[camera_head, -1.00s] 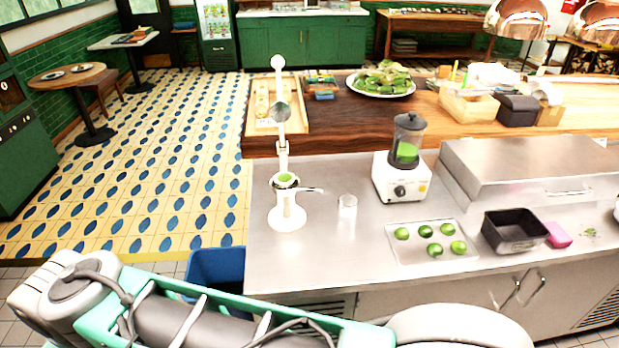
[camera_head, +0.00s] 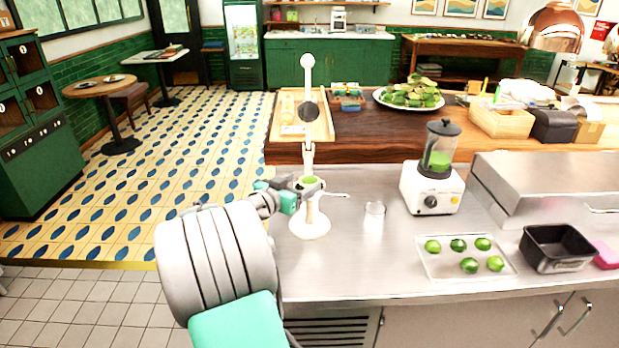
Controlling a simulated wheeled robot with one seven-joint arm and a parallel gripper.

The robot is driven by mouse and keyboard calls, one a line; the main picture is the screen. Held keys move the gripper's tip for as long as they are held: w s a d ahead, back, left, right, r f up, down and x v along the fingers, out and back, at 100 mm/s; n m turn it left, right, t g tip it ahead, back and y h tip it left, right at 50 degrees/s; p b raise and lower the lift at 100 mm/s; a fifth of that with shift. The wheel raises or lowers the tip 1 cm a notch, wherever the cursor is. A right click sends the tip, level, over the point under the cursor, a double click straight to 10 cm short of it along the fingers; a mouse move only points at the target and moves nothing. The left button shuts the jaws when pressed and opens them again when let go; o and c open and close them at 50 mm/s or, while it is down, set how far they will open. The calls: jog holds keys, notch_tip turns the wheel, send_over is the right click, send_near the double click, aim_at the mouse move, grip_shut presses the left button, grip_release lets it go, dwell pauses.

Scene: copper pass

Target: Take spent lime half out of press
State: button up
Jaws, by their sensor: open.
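The white citrus press (camera_head: 310,222) stands upright on the steel counter, its long handle raised. The spent lime half (camera_head: 308,181) shows as a green patch in the press cup. My gripper (camera_head: 306,188) is at the cup, coming from the left, with its jaws open around or beside the lime half; I cannot tell whether it touches. My arm hides part of the cup's left side.
An empty-looking glass (camera_head: 374,222) stands right of the press. A blender (camera_head: 433,180), a tray (camera_head: 440,272) with several whole limes and a dark pan (camera_head: 556,250) are farther right. The press handle rises over the cup.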

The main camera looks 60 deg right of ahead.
aim_at(305, 181)
jog(key=x, duration=0.3)
jog(key=shift+d+p, duration=0.25)
jog(key=shift+p, duration=0.05)
jog(key=shift+a, duration=0.1)
jog(key=c, duration=0.9)
